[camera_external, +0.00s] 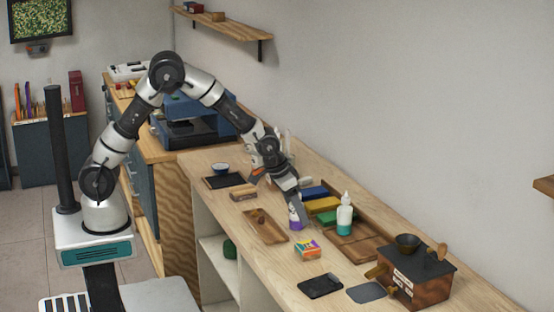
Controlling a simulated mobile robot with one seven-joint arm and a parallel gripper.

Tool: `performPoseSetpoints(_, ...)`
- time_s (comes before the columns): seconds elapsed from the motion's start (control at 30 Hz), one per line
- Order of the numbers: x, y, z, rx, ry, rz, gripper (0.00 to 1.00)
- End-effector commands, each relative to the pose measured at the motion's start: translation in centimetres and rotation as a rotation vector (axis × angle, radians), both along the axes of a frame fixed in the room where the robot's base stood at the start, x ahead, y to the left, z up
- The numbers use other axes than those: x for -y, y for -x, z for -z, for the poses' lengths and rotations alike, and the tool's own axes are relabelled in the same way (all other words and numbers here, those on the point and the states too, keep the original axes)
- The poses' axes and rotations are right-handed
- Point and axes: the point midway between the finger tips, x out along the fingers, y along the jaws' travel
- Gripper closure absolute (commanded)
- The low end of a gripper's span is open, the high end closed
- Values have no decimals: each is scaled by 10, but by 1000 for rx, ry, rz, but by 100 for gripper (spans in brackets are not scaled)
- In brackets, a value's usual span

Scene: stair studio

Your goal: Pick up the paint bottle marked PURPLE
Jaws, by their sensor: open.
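A small white bottle with a purple lower part (295,223) stands upright on the wooden counter, between the small wooden tray and the long wooden tray. Any lettering on it is too small to read. My gripper (299,213) points down at this bottle and is open. One finger overlaps the bottle's right side in the picture; I cannot tell whether it touches or whether the bottle is between the fingers. Another white bottle with a teal lower part (344,219) stands by the long tray, to the right.
The long wooden tray (368,247) holds blue, yellow and green blocks. A small tray (270,237), a colourful box (307,250), a black phone-like slab (320,286), a grey pad (366,292) and a wooden grinder-like box (416,282) lie around. The wall runs behind the counter.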

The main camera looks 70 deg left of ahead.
Motion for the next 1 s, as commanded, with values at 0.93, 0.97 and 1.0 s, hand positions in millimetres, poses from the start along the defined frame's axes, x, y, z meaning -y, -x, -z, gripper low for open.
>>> performPoseSetpoints(0.93,1,-1,-40,6,3,0,89)
performPoseSetpoints(0.97,1,-1,-47,7,3,0,89)
performPoseSetpoints(1.0,1,-1,-55,6,3,0,89)
